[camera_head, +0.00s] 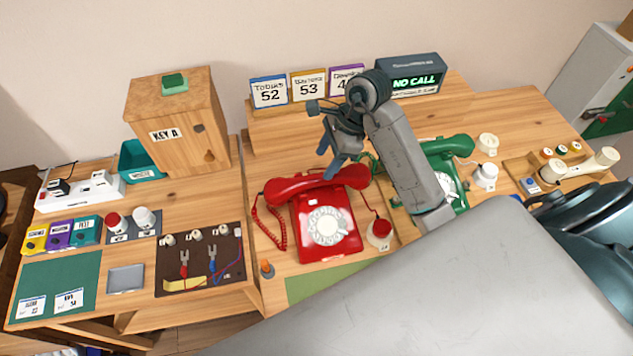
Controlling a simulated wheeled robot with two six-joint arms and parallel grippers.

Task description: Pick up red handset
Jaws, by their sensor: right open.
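The red handset (300,188) lies across the top of the red dial phone (327,240), with its coiled red cord hanging at the left. My right gripper (328,165) is just above the handset's right half, fingers pointing down toward it. It is open, with nothing visible between its fingers. I cannot tell whether a fingertip touches the handset. My left gripper is not in view.
A green phone (445,160) stands to the right, partly behind my right arm. A red-topped bell (379,233) stands close beside the red phone. A wooden key box (180,120), number cards (268,92) and a NO CALL display (411,78) stand behind.

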